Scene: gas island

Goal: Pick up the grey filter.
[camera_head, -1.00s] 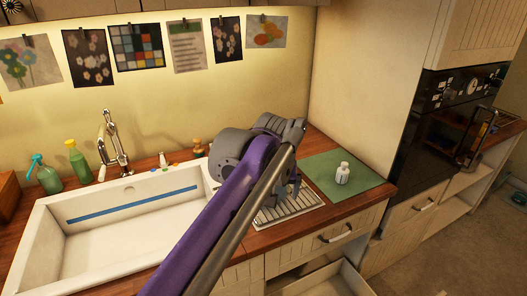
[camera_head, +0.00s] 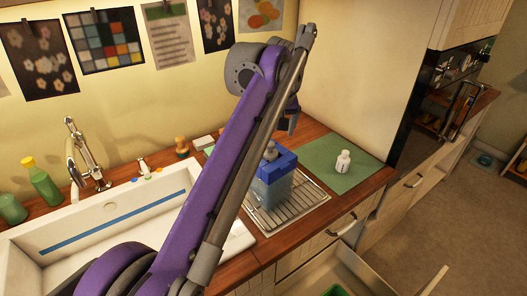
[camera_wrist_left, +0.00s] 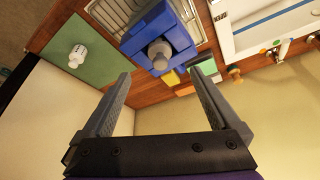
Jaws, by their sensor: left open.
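A grey rounded piece, which looks like the grey filter (camera_head: 271,151), sits in the top of a blue container (camera_head: 272,185) on the metal drying rack. In the left wrist view the grey filter (camera_wrist_left: 159,54) and the blue container's top (camera_wrist_left: 165,28) lie just beyond my fingers. My left gripper (camera_head: 292,118) is above and slightly right of the container in the head view. In the left wrist view my left gripper (camera_wrist_left: 162,82) has its two fingers wide apart with nothing between them. The filter's lower part is hidden inside the container. My right gripper is not in view.
A white bottle (camera_head: 343,161) stands on a green mat (camera_head: 318,158) right of the drying rack (camera_head: 312,193). The white sink (camera_head: 150,236) lies left. A small brown object (camera_head: 181,146) stands by the wall. A drawer (camera_head: 370,274) is open below the counter.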

